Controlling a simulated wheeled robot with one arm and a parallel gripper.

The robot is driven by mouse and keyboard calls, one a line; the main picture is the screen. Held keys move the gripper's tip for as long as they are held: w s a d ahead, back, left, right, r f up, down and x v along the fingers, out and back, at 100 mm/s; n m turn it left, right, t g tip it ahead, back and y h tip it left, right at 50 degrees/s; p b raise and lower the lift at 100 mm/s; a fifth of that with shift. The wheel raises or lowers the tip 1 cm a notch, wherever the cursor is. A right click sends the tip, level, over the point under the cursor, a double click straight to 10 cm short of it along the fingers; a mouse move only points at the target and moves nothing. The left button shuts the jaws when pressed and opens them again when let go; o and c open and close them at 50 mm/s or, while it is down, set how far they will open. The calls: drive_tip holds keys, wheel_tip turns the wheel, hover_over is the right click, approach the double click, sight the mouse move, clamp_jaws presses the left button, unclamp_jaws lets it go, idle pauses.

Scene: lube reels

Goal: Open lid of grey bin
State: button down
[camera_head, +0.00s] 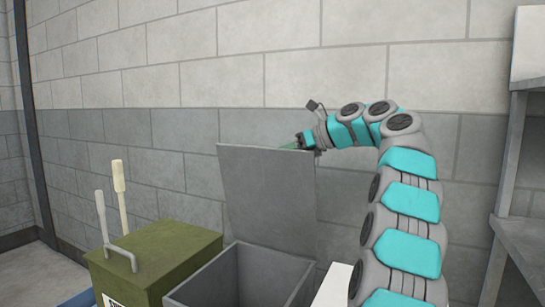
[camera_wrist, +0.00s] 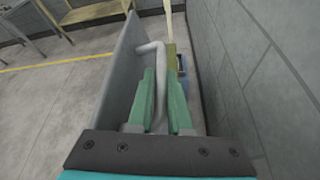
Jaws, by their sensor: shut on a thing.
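The grey bin (camera_head: 262,276) stands open at the bottom centre of the head view. Its lid (camera_head: 266,196) is raised to nearly upright near the wall, and the bin's inside shows below it. My gripper (camera_head: 290,146) is at the lid's top right edge, partly hidden behind it. In the wrist view, my green gripper fingers (camera_wrist: 162,100) are shut on a light grey bent handle (camera_wrist: 157,62). The handle is on the face of the lid (camera_wrist: 122,75), which stands on edge left of the fingers.
A green bin (camera_head: 155,262) with a handle stands directly left of the grey bin. Two pale sticks rise behind it. A block wall (camera_head: 190,90) runs close behind the bins. Grey shelving (camera_head: 515,170) stands at the right. Open floor (camera_wrist: 50,115) shows in the wrist view.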

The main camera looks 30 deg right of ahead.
drive_tip(key=shift+w+d, duration=0.5)
drive_tip(key=shift+d, duration=0.25)
idle(0.3)
drive_tip(key=c, duration=0.8)
unclamp_jaws()
drive_tip(key=shift+w, duration=0.1)
drive_tip(key=shift+c, duration=0.2)
drive_tip(key=shift+r, duration=0.15)
